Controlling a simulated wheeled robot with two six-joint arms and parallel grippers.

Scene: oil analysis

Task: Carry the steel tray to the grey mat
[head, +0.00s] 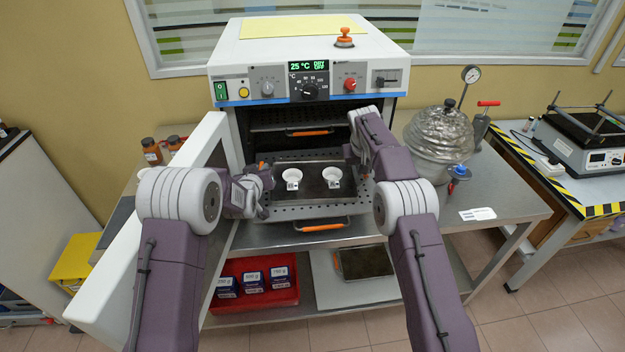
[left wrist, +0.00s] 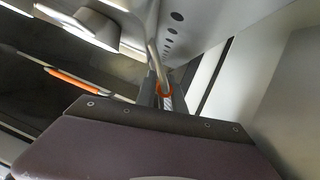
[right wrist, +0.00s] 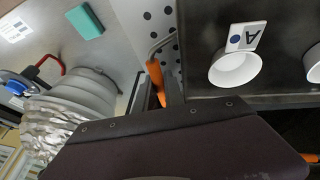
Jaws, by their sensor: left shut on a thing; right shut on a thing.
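The dark steel tray (head: 312,186) is level at the oven's mouth, above a pulled-out perforated shelf (head: 300,211). I cannot tell whether it touches the shelf. Two white cups (head: 293,176) (head: 332,175) stand upright on it. My left gripper (head: 266,176) is at the tray's left end, shut on its orange handle (left wrist: 165,89). My right gripper (head: 352,150) is at the right end, shut on the other orange handle (right wrist: 156,82). A pale grey rectangle (head: 345,292) on the lower shelf may be the grey mat; I cannot be sure.
The oven (head: 310,50) has its door (head: 165,235) open on the left. A silvery domed vessel (head: 438,140) stands on the bench (head: 500,205) at right. Below are a red bin (head: 255,300) with blue-labelled boxes and another dark tray (head: 366,263). The bench's front right is mostly free.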

